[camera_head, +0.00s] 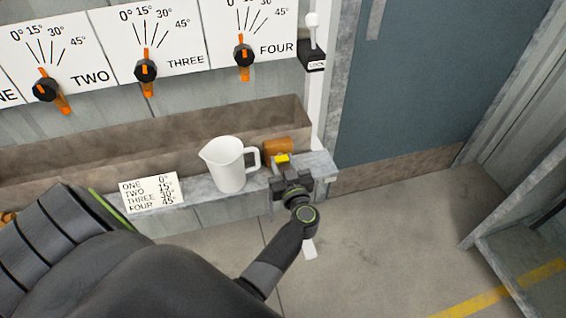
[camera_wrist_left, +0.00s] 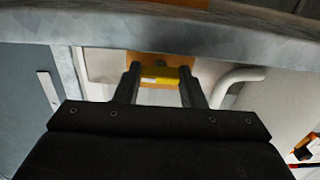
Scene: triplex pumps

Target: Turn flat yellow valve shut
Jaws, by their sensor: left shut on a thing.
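The yellow valve (camera_head: 282,158) is a small flat handle in front of an orange-brown block (camera_head: 279,146) at the right end of the grey ledge. My left gripper (camera_head: 283,167) reaches it from the front and is shut on it. In the left wrist view, the yellow valve (camera_wrist_left: 165,75) lies crosswise between the two dark fingers (camera_wrist_left: 160,82), with the orange block (camera_wrist_left: 153,62) behind it. The fingers hide the valve's ends. My right gripper is not in view.
A white jug (camera_head: 226,165) stands on the ledge just left of the block, its handle close to my gripper. A label card (camera_head: 151,192) is further left. Orange-pointer dials (camera_head: 145,70) and a white-knobbed lever (camera_head: 312,45) are above. Open floor (camera_head: 400,220) lies to the right.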

